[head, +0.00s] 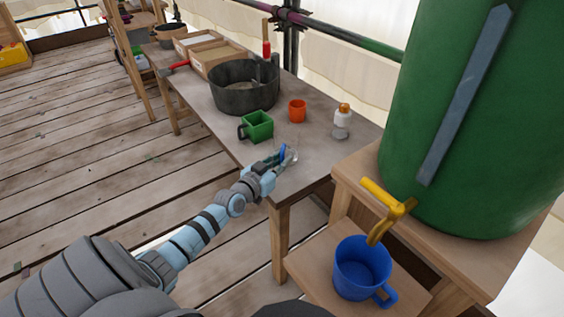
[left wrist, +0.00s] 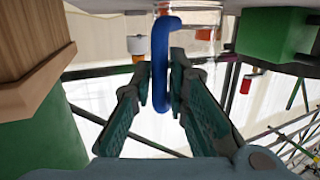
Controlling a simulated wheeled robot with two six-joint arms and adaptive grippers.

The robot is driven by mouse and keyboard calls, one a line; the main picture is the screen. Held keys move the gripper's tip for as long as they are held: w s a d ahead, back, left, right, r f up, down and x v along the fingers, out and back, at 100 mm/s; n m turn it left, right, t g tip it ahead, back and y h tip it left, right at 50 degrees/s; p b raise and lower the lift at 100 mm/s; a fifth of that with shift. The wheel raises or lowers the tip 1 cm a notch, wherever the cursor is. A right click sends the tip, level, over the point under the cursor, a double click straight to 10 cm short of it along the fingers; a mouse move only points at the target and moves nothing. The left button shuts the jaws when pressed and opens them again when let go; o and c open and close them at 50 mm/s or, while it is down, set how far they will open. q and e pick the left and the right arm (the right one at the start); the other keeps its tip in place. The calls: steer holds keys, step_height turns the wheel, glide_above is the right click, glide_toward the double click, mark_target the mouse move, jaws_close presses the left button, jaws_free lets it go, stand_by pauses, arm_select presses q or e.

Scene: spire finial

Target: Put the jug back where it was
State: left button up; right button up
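A clear jug (head: 291,154) with a blue handle is at the near end of the long table, and I cannot tell whether it touches the top. My left gripper (head: 277,160) is at its handle. In the left wrist view the two fingers (left wrist: 161,82) lie close on both sides of the blue handle (left wrist: 160,50), seemingly closed on it. The clear body is hard to make out there. A blue mug-like vessel (head: 362,268) stands on a low wooden shelf under a yellow tap (head: 388,198). My right gripper is not in view.
On the long table (head: 222,128) stand a green square-sided vessel (head: 257,127), an orange cup (head: 297,110), a white bottle (head: 342,123) and a dark tub (head: 243,88). A large green barrel (head: 440,120) rises at the right. Bare tabletop lies around the jug.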

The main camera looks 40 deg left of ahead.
arm_select(q)
steer(key=shift+o, duration=0.8)
steer(key=shift+r, duration=0.1)
